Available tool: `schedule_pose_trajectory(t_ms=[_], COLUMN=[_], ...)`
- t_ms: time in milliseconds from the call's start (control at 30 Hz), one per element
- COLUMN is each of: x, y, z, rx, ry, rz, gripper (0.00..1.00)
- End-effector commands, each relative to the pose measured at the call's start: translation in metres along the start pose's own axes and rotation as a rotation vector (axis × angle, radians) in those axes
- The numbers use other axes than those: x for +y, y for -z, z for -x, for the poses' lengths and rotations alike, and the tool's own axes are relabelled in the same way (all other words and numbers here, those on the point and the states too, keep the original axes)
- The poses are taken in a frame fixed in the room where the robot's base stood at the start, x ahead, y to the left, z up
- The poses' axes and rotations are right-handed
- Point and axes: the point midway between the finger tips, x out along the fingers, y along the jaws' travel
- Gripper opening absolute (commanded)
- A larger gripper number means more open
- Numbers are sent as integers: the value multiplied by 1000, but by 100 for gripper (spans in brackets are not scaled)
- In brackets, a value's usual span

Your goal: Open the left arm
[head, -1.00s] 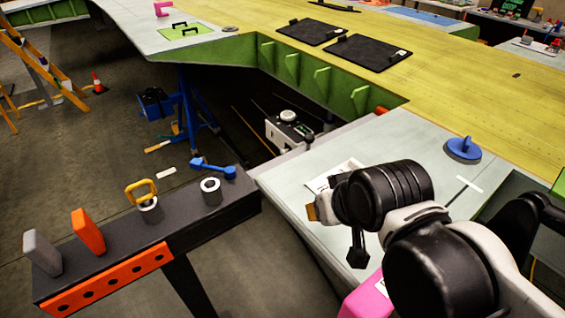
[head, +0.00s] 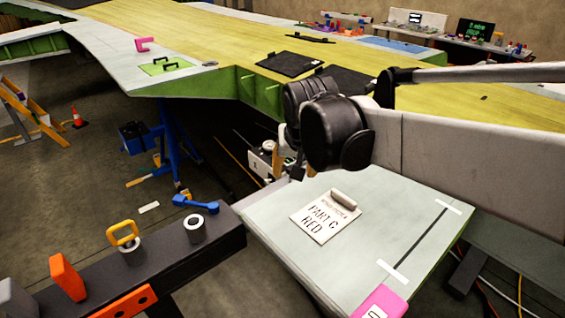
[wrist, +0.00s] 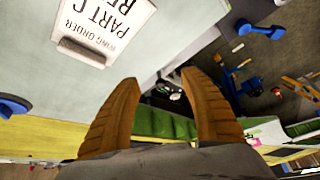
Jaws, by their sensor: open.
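My one arm reaches in from the right in the head view, over the wing. My gripper (head: 277,158) is partly hidden behind my black wrist joint there, with only a bit of tan finger showing. In the wrist view my gripper (wrist: 165,90) has two ridged tan fingers spread apart, with nothing between them. Beyond the gap are the edge of the pale wing panel (wrist: 180,35) and the dark opening beside it. Nothing in view is marked as a left arm.
A "Part C Red" work order sheet (head: 325,217) lies on the panel. A dark beam (head: 170,262) holds a yellow-handled piece (head: 123,234), a grey ring (head: 195,229) and an orange block (head: 67,278). A blue suction cup (wrist: 12,105) sits on the wing.

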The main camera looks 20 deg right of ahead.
Motion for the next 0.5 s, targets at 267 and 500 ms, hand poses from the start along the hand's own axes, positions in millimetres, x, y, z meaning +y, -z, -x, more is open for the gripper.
schedule_pose_trajectory(t_ms=[267,500], x=[-1,3], y=[96,123], z=[-77,-120], rx=[-64,-86], ry=[-104,-152], rz=[-180,-258], gripper=[52,52])
